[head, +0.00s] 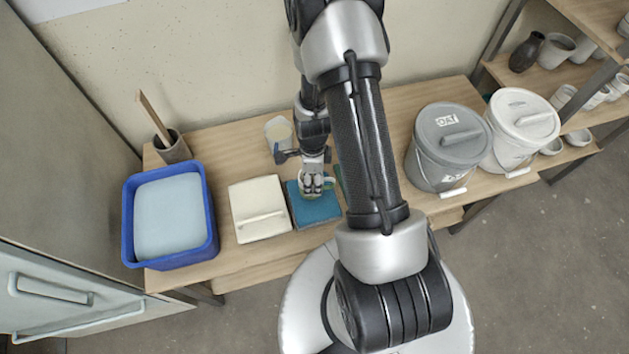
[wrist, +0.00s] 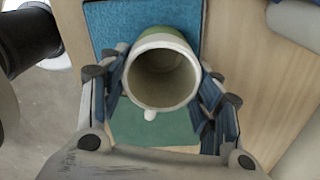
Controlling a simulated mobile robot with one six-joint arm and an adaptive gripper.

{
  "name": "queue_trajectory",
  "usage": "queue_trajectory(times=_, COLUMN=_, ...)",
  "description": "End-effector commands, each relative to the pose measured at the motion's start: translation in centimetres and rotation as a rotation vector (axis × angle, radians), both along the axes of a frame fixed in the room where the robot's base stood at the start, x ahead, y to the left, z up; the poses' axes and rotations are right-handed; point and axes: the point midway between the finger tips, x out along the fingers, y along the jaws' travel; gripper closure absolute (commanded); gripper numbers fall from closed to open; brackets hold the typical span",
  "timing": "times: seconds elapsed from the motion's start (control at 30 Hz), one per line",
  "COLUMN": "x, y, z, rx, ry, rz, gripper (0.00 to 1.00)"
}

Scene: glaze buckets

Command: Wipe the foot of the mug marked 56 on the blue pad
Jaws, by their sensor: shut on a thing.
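My gripper (head: 312,184) is over the blue pad (head: 319,212) on the wooden table. In the wrist view my gripper (wrist: 163,78) is shut on a mug (wrist: 161,41), one finger on each side. The mug has a cream rim, a green outside and a small handle nub toward the camera. Its mouth faces the camera and looks empty. No mark 56 is readable. The blue pad also shows behind the mug in the wrist view (wrist: 108,25). The mug's foot is hidden, so I cannot tell whether it touches the pad.
A blue tub (head: 127,220) and a cream lidded box (head: 257,191) stand left of the pad. A jar (head: 174,149) holds a wooden stick. A grey bucket (head: 446,160) and white bucket (head: 520,135) stand right. A smooth green surface (wrist: 150,130) lies beside the blue pad.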

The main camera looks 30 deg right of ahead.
Motion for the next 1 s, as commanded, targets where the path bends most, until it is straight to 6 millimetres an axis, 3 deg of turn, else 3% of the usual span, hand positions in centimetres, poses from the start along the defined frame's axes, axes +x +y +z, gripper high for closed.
queue_trajectory(times=0.37, x=1.1, y=-0.3, z=0.0, rx=0.001, ry=0.001, rz=0.000, gripper=0.75)
queue_trajectory(times=1.0, x=-4.0, y=1.2, z=-0.2, rx=0.002, ry=0.007, rz=0.000, gripper=0.75)
